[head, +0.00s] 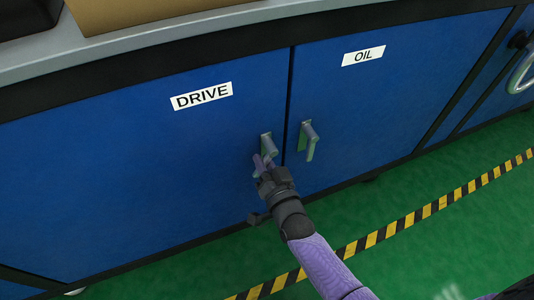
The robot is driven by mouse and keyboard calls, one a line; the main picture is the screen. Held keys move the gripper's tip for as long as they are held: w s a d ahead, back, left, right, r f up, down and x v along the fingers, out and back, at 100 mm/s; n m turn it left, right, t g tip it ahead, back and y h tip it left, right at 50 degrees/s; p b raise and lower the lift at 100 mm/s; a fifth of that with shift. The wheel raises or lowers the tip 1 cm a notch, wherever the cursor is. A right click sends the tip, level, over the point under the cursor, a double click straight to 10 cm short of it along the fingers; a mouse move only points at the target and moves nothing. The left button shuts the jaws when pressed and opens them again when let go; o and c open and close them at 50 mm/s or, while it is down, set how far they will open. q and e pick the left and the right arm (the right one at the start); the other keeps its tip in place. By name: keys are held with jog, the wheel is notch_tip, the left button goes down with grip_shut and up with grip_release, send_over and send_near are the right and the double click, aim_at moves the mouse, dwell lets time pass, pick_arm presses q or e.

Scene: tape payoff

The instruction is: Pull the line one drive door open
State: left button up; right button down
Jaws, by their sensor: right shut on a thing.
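The blue drive door (130,165) fills the left and middle of the head view, with a white label reading DRIVE (201,96). It looks closed, its right edge along the dark seam beside the oil door. Its grey lever handle (268,143) is near that right edge. My right gripper (263,163) is at the handle's lower part and is shut on it; the fingers hide part of the handle. My left gripper is not in view.
The blue oil door (375,110) with its own grey handle (309,138) is just right of the seam. A grey worktop edge (150,35) runs above. The green floor (440,245) is clear around a yellow-black striped tape line (400,226).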

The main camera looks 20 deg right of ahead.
aim_at(249, 145)
jog(key=m, duration=0.2)
jog(key=a+r+m+p, duration=0.1)
jog(key=m, duration=0.2)
jog(key=shift+a+r+m, duration=0.2)
jog(key=shift+r+m, duration=0.05)
jog(key=shift+m, duration=0.05)
jog(key=m, duration=0.1)
jog(key=r+m, duration=0.1)
jog(key=m, duration=0.1)
jog(key=m+p, duration=0.1)
jog(key=m, duration=0.1)
jog(key=shift+a+r, duration=0.3)
jog(key=shift+m, duration=0.4)
